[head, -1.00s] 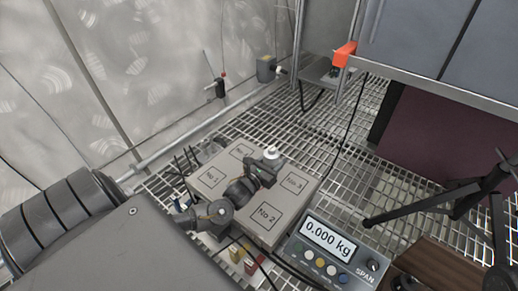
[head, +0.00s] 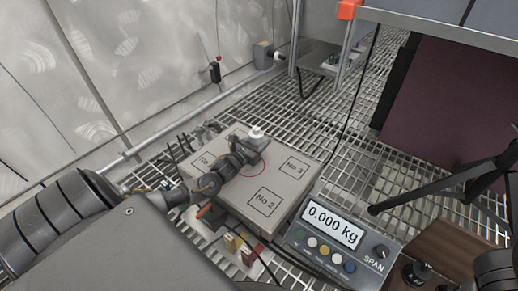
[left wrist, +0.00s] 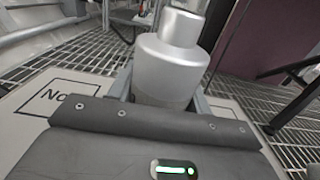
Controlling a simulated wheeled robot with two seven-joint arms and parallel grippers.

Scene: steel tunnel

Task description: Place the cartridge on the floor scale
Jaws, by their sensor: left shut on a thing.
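The silver cartridge (head: 257,132), a cylinder with a narrower neck, is in my left gripper (head: 248,148). In the left wrist view the cartridge (left wrist: 168,68) stands upright between the two fingers, its lower end hidden by the gripper body. The floor scale is a flat grey platform (head: 285,190) with numbered squares and a red circle near its middle. The gripper and cartridge appear over its far part, beside the circle; I cannot tell whether the cartridge touches it. The scale display (head: 333,226) reads 0.000 kg. My right gripper is not in view.
A black tripod (head: 445,190) stands on the grating at the right. A wooden box (head: 440,248) with dark knobs is beside the display. Cables and small coloured blocks (head: 238,245) lie at the platform's near left. Open grating (head: 290,115) lies behind the platform.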

